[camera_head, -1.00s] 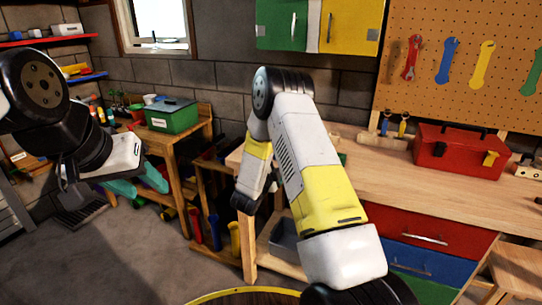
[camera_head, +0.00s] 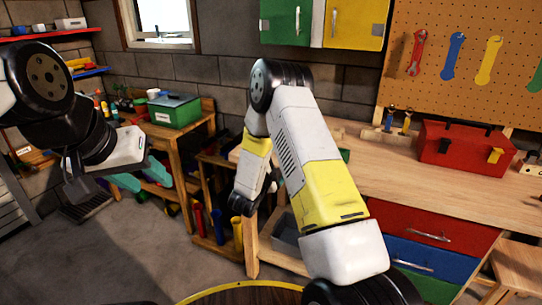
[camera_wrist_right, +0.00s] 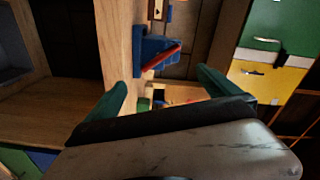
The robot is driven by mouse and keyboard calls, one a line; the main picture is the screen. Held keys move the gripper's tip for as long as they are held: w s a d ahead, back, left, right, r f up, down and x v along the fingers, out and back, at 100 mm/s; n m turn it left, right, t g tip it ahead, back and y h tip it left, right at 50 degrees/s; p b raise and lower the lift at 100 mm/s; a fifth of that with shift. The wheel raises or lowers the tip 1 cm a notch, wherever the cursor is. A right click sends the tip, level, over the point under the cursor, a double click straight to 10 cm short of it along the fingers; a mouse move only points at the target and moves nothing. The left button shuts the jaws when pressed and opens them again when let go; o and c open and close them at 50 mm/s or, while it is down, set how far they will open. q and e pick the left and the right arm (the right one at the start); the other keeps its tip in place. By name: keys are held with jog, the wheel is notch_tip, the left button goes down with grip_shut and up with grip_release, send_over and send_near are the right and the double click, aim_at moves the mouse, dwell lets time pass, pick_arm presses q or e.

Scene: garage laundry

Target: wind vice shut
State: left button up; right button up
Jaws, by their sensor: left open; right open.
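The vice (camera_wrist_right: 150,46) is blue with a red bar; it shows in the right wrist view, at the wooden bench's edge, beyond my fingertips. In the head view I cannot make it out; my right arm covers that part of the bench. My right gripper (camera_wrist_right: 160,95) is open, with its two green fingers wide apart and the vice ahead of them, apart from it. How far its jaws are open is too small to tell. My left gripper (camera_head: 143,178) is open and empty, with teal fingers, over the floor at the left, away from the bench.
A red toolbox (camera_head: 464,150) stands on the workbench (camera_head: 420,190), with drawers below. A pegboard (camera_head: 480,45) with wrenches hangs behind. A side table at the left holds a green box (camera_head: 174,110). A round-rimmed top (camera_head: 250,292) is low in front. Bare floor lies at left.

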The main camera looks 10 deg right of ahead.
jog(key=v, duration=0.7)
jog(key=shift+s+a, duration=0.2)
jog(key=shift+s, duration=0.05)
